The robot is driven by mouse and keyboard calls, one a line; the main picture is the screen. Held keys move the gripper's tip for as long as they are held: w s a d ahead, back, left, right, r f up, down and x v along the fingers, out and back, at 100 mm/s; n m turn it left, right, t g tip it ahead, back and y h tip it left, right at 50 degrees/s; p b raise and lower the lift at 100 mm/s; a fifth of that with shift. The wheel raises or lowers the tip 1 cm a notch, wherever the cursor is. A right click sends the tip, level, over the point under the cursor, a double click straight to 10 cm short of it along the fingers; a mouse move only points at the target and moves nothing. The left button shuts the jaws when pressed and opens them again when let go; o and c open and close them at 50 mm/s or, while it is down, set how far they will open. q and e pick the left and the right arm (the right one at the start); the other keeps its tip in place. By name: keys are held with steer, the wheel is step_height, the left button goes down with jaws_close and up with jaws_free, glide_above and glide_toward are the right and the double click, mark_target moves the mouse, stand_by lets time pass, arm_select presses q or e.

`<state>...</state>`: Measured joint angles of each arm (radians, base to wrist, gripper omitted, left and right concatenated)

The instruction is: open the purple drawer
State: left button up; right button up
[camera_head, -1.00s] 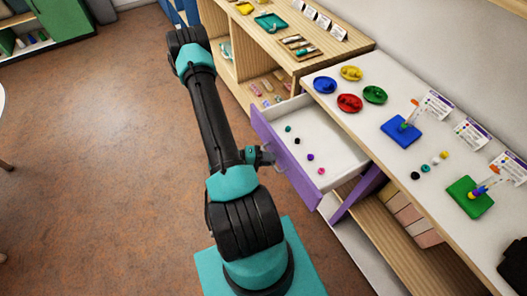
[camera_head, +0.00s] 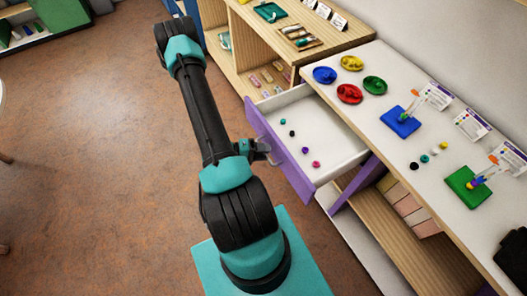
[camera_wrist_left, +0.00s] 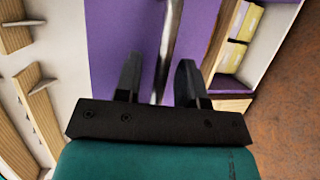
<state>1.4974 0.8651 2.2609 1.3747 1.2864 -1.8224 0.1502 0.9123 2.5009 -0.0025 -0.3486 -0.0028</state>
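The purple drawer (camera_head: 279,150) is pulled well out from under the white-topped counter, and its white inside shows several small beads. My left gripper (camera_head: 264,148) is at the outer face of the drawer front. In the left wrist view, a silver handle bar (camera_wrist_left: 170,40) runs between the two dark fingers of the left gripper (camera_wrist_left: 158,78), in front of the purple front panel (camera_wrist_left: 115,40). The fingers are apart, with some gap visible beside the bar. My right gripper is not in view.
On the counter stand colored dishes (camera_head: 349,94), a blue board (camera_head: 400,121), a green board (camera_head: 468,187) and loose beads. A wooden shelf unit (camera_head: 245,65) stands beyond the drawer. A dark shape (camera_head: 513,252) is cut off at the lower right.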

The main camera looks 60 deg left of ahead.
arm_select(q)
steer(key=shift+s, duration=0.1)
steer(key=v, duration=1.7)
steer(key=x, duration=1.4)
steer(key=shift+w, duration=0.4)
steer(key=shift+d, duration=0.1)
steer(key=shift+x, duration=1.1)
steer(key=shift+w, duration=0.35)
stand_by(1.2)
steer(key=shift+s, duration=0.1)
